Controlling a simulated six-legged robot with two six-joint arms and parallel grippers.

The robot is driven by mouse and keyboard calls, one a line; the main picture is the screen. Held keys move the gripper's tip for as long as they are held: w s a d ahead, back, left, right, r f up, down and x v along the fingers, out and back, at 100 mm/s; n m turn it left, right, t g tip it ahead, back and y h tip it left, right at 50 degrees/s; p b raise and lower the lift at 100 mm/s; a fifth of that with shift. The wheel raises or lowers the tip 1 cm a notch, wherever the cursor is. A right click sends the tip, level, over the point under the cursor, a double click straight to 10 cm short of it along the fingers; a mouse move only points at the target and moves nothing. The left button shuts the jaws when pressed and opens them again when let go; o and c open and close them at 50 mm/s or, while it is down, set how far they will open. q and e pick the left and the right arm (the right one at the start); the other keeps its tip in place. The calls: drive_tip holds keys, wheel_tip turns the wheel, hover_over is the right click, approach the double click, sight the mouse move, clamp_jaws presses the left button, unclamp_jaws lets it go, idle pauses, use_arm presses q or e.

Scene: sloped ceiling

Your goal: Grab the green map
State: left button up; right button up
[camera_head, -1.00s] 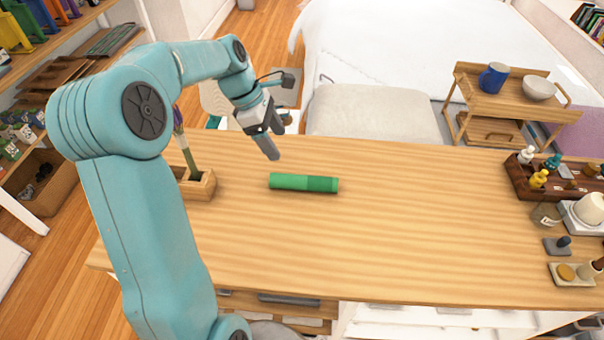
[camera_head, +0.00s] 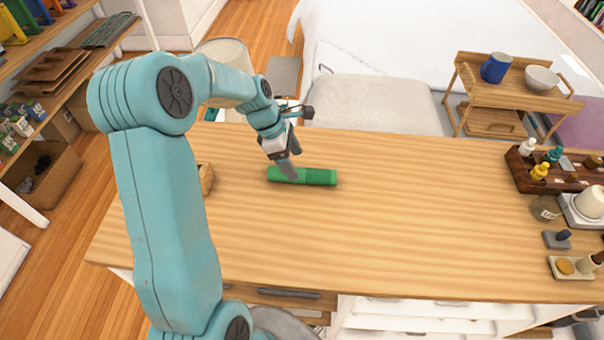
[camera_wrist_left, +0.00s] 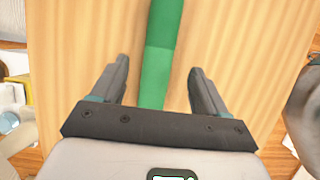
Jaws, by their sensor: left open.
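The green map (camera_head: 318,177) is a rolled green tube lying flat on the wooden table, with a lighter and a darker green part. In the left wrist view the map (camera_wrist_left: 161,57) runs lengthwise between the two open fingers of my left gripper (camera_wrist_left: 158,80), with a gap on both sides. I cannot tell how far above the table the fingertips are. My right gripper is not in view.
The wooden table (camera_head: 400,220) is clear around the map. A small wooden holder (camera_head: 206,179) is partly hidden behind my left arm. A dark tray with bottles (camera_head: 530,178) stands at the right end. A cart with a blue mug (camera_head: 496,67) is beyond the table.

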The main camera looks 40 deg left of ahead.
sight(299, 170)
use_arm(q)
drive_tip(key=p+x, duration=0.1)
drive_tip(key=x, duration=0.4)
drive_tip(key=shift+f, duration=0.2)
drive_tip(key=c, duration=1.2)
drive_tip(key=shift+a, duration=0.1)
drive_tip(key=shift+c, duration=0.3)
